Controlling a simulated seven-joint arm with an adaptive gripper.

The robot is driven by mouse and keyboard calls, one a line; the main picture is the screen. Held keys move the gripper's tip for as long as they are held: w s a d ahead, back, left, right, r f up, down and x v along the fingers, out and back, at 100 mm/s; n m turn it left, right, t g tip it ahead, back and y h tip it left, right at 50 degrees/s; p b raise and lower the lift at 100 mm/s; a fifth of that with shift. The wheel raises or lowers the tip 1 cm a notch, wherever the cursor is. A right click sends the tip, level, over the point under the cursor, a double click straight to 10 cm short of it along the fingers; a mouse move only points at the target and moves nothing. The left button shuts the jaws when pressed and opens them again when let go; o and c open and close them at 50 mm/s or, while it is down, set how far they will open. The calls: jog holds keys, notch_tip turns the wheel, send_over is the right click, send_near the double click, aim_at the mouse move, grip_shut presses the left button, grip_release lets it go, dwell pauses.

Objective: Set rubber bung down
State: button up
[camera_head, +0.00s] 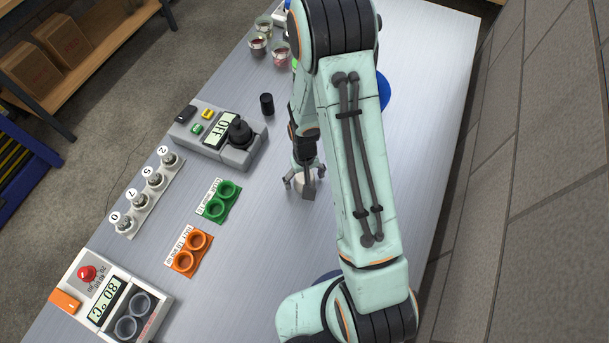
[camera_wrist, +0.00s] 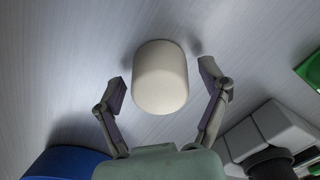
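A cream, round-edged cylinder, apparently the rubber bung (camera_wrist: 160,78), shows in the wrist view between the fingers of my gripper (camera_wrist: 164,88). It seems to stand on the grey metal table (camera_wrist: 225,30). A gap shows on each side between it and the finger pads, so my gripper is open around it and not holding it.
A grey device reading OFF (camera_head: 217,137) and a black cylinder (camera_head: 267,104) stand left of my gripper. A green holder (camera_head: 218,202) and an orange holder (camera_head: 189,250) lie nearer. A blue round object (camera_head: 385,91) is partly hidden behind my arm. Jars (camera_head: 258,43) stand at the back.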

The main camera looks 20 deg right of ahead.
notch_tip(320, 180, up, 12)
jog(key=s+a+r, duration=0.2)
jog(key=s+r, duration=0.4)
jog(key=s, duration=0.2)
jog(key=s+a+r+n, duration=0.1)
jog(key=s+a+r, duration=0.1)
jog(key=s+r, duration=0.4)
jog(key=s, duration=0.3)
jog(key=shift+a+y, duration=0.2)
jog(key=shift+y, duration=0.2)
dwell(0.5)
